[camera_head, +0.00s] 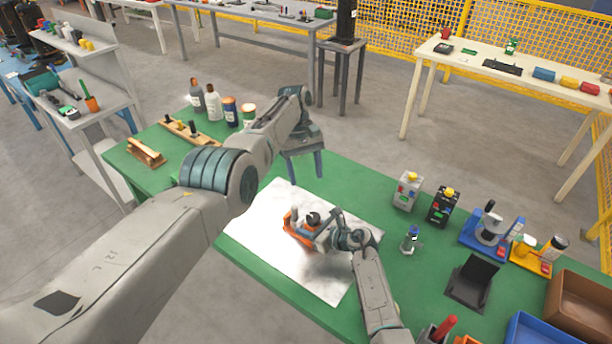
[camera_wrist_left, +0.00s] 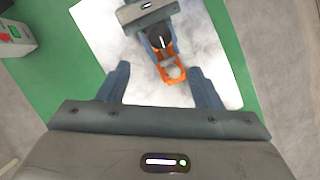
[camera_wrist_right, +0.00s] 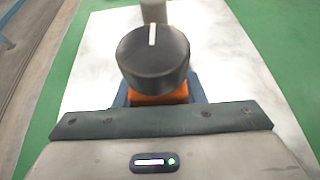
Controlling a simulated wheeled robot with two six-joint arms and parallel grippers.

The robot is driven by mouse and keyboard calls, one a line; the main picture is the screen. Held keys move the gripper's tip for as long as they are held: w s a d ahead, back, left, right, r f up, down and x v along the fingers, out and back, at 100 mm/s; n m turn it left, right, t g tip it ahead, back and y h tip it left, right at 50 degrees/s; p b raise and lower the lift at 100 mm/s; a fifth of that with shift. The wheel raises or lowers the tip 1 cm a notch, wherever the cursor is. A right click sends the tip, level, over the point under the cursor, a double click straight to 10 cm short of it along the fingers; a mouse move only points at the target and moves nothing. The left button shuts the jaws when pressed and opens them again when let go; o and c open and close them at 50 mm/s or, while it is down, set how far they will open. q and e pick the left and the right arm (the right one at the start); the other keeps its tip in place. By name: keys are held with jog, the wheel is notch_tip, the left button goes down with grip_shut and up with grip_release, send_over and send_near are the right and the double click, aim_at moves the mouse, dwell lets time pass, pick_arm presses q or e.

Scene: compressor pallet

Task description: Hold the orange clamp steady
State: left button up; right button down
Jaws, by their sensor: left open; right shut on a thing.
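The orange clamp (camera_head: 290,226) is over the pale metal sheet (camera_head: 260,247) on the green table. Its black knob (camera_head: 313,218) carries a white line, seen large in the right wrist view (camera_wrist_right: 153,58). My right gripper (camera_head: 328,236) is shut on the clamp; its fingertips are mostly hidden behind the knob in its wrist view, where some orange body (camera_wrist_right: 158,98) shows. My left gripper (camera_head: 305,168) is open and empty, above and behind the clamp. The left wrist view shows the clamp (camera_wrist_left: 168,74) ahead, beyond the spread fingers, with a gap between.
Bottles (camera_head: 213,103) and wooden pieces (camera_head: 147,153) stand at the table's back left. Black and grey boxes (camera_head: 442,206), a blue fixture (camera_head: 487,232), a black stand (camera_head: 472,281) and a brown bin (camera_head: 580,312) fill the right side. The sheet around the clamp is clear.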

aim_at(313, 217)
pick_arm(q)
jog(key=s+a+n+t+h, duration=0.3)
jog(key=s+n, duration=0.1)
jog(key=n, duration=0.6)
jog(key=x, duration=1.2)
jog(key=c, duration=1)
